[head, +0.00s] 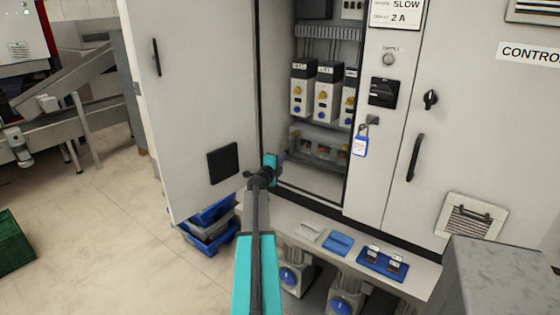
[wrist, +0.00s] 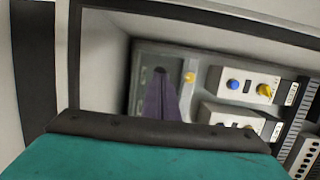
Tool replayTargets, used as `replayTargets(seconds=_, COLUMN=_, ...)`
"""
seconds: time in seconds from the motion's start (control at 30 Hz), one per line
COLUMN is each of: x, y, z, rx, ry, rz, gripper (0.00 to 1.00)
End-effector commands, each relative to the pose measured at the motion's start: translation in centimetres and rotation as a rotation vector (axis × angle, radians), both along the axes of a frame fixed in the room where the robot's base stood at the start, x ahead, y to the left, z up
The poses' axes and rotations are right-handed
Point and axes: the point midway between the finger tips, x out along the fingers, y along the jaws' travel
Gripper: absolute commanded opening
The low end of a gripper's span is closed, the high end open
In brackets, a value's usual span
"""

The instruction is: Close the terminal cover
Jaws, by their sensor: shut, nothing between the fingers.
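The terminal cover (head: 338,137) is a clear, smoky panel over a low terminal block inside the open cabinet, below a row of drive units. Orange and dark parts show through it. I cannot tell whether it is fully shut. My gripper (head: 283,156) is just left of the block, at the cabinet opening. Its purple fingers (wrist: 160,100) show in the wrist view, shut and empty, in front of a grey part. Whether they touch the cover is unclear.
The cabinet door (head: 190,100) stands open at left. Drive units (head: 327,93) sit above the block. A padlock with a blue tag (head: 360,143) hangs at right. A ledge (head: 410,280) below carries blue and grey pieces. Blue crates (head: 208,228) stand on the floor.

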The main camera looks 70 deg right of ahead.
Motion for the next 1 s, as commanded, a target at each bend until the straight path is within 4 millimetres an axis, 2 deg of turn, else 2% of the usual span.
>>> replayTargets(seconds=0.2, x=-0.1, y=-1.3, z=0.0, rx=0.0, ry=0.0, rz=-0.001, gripper=0.0)
replayTargets(seconds=0.77, x=-0.1, y=-1.8, z=0.0, rx=0.0, ry=0.0, rz=-0.002, gripper=0.0)
replayTargets(seconds=1.0, x=0.1, y=-3.7, z=0.0, rx=0.0, ry=0.0, rz=-0.002, gripper=0.0)
